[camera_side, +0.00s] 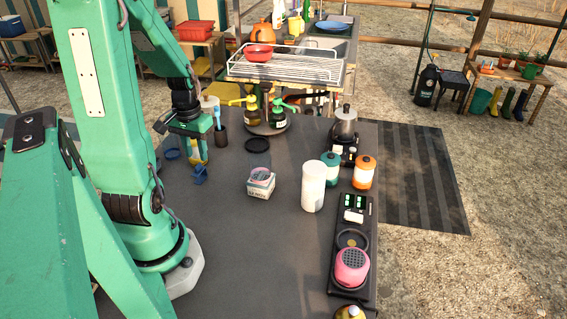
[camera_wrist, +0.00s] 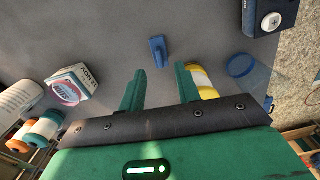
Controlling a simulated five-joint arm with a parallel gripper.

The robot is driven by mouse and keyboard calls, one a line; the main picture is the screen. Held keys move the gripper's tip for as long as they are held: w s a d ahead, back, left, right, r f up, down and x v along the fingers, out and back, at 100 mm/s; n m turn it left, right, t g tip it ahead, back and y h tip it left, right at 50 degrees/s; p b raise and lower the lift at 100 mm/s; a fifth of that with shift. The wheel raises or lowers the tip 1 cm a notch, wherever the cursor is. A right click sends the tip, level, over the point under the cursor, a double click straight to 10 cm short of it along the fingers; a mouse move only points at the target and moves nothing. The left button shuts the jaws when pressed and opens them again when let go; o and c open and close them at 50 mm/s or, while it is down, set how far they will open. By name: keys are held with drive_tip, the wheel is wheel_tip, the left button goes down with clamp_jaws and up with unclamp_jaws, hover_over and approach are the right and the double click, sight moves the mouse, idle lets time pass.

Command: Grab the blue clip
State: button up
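The blue clip (camera_side: 200,175) lies on the dark grey tailgate surface, below and a little right of my gripper (camera_side: 187,132) in the side view. In the wrist view the clip (camera_wrist: 158,52) is seen ahead of the gap between my two green fingers. My gripper (camera_wrist: 160,88) is open, with nothing between its fingers, and stands apart from the clip. The clip is fully visible in the wrist view.
A yellow and white cylinder (camera_wrist: 203,80) stands close beside my right finger in the wrist view. A blue round lid (camera_side: 172,154) lies near it. A small labelled box (camera_side: 261,184) and a black disc (camera_side: 257,145) are to the right. Clear surface surrounds the clip.

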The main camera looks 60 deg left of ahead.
sight(198, 164)
drive_tip(key=shift+f, duration=0.95)
drive_tip(key=shift+f, duration=0.15)
drive_tip(key=shift+f, duration=2.45)
clamp_jaws()
